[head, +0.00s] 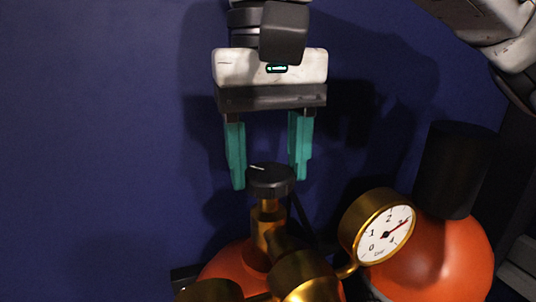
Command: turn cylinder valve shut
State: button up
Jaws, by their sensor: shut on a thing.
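The cylinder valve has a black ridged handwheel (270,181) with a small white mark on top. It sits on a brass stem (266,225) above an orange cylinder (229,265), which brass fittings partly cover. My gripper (268,181) comes down from above with its two teal fingers on either side of the handwheel, shut on it. The left finger is at its left edge and the right finger at its right edge. The exact contact on the far side is hidden.
A brass pressure gauge (385,234) stands close right of the valve, its red needle pointing up and right. A second orange cylinder (440,255) with a tall black cap (455,168) stands further right. A dark blue wall (90,140) fills the background; the left side looks clear.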

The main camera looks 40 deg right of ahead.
aim_at(268, 171)
jog(key=m, duration=0.4)
jog(key=shift+m, duration=2.2)
jog(key=o, duration=1.1)
jog(key=shift+c, duration=0.2)
notch_tip(268, 171, up, 11)
jog(key=shift+f, duration=0.15)
